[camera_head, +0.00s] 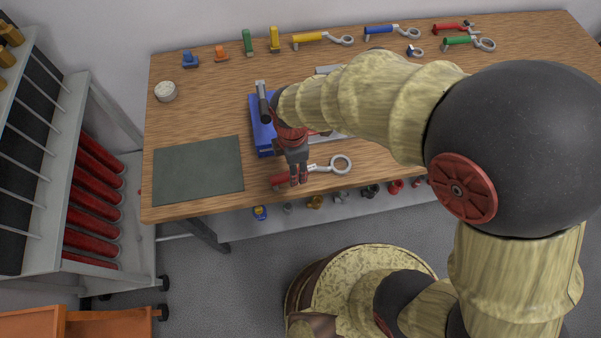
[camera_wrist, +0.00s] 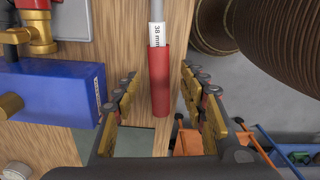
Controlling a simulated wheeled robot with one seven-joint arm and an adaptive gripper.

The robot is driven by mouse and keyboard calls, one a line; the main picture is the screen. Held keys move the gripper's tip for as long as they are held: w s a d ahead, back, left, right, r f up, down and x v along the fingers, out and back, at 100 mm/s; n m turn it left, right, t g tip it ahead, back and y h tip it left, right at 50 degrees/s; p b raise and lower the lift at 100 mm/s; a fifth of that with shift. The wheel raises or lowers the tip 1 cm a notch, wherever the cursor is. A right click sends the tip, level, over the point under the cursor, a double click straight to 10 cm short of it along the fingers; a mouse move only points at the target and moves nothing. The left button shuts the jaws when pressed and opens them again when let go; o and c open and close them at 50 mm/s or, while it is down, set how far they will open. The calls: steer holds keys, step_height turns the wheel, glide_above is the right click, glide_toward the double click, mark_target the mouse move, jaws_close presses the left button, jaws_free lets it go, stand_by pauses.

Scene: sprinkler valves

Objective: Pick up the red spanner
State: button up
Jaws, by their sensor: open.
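A red-handled spanner (camera_head: 320,167) with a white label and a grey ring end lies near the front edge of the wooden table. In the wrist view its red handle (camera_wrist: 161,82) and a label reading 38 mm show. My gripper (camera_head: 299,182) is above the handle end, pointing down. In the wrist view its open fingers (camera_wrist: 160,92) stand on either side of the handle, with gaps on both sides. Another red-handled tool (camera_head: 449,28) lies at the back right of the table.
A blue vise-like block (camera_head: 261,130) stands just left of my gripper. A dark green mat (camera_head: 198,171) covers the left front of the table (camera_head: 205,115). Several coloured spanners and tools line the back edge. A rack with red cylinders (camera_head: 92,200) stands at the left.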

step_height(320, 180, down, 5)
steer(key=shift+w+d+r+b, duration=0.1)
steer(key=shift+w+d+b, duration=0.05)
steer(key=shift+b, duration=0.6)
steer(key=shift+c, duration=0.4)
jaws_close()
